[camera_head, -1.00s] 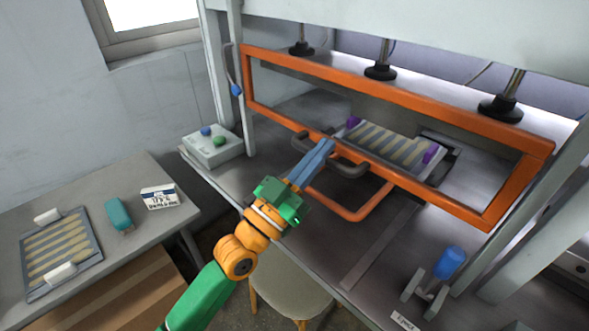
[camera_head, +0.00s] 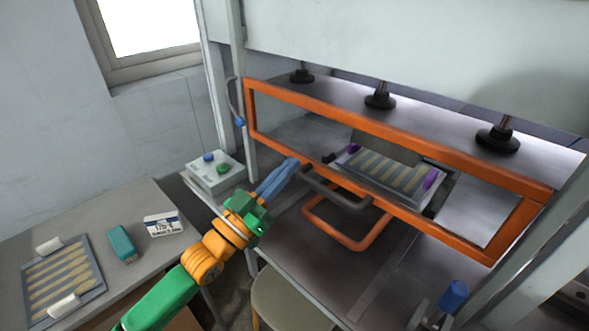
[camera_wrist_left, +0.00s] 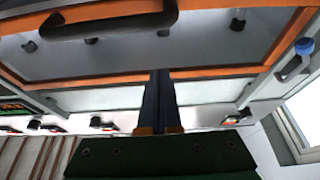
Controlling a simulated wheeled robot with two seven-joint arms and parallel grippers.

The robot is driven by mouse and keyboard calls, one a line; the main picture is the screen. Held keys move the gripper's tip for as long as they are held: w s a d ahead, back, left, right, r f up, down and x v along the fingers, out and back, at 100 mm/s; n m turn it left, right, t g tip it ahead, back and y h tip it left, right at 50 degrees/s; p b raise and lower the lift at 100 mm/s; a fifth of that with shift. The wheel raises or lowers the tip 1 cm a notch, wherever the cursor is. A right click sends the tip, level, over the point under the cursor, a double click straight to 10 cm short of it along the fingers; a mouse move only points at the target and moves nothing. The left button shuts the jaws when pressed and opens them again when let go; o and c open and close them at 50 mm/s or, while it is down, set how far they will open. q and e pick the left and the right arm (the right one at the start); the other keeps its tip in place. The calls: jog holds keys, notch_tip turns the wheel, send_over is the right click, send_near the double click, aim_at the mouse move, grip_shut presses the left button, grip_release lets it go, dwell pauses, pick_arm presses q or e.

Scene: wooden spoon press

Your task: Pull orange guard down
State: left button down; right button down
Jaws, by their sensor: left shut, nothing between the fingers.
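The orange guard (camera_head: 397,119) is a rectangular frame across the front of the press. Its lower bar carries a dark grey handle (camera_head: 340,196). The left wrist view shows the handle (camera_wrist_left: 112,22) at the top left and an orange bar (camera_wrist_left: 215,72) across the middle. My left gripper (camera_head: 290,164) is shut and empty, just left of the handle near the guard's lower left part. Its fingers (camera_wrist_left: 160,85) point up in the wrist view. I cannot tell whether they touch the guard. My right gripper is not in view.
Black press feet (camera_head: 380,97) hang behind the guard above a tray (camera_head: 392,170) with purple clips. An orange loop (camera_head: 348,240) juts out below the guard. A button box (camera_head: 213,172) stands left.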

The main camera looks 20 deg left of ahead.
pick_arm(q)
jog(key=shift+w+d+f, duration=0.1)
jog(key=shift+w+f, duration=0.45)
jog(key=shift+f, duration=0.3)
jog(key=shift+w+d+f, duration=0.1)
jog(key=shift+w+f, duration=0.45)
jog(key=shift+f, duration=0.25)
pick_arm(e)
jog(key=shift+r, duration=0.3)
pick_arm(q)
jog(key=shift+a, duration=0.15)
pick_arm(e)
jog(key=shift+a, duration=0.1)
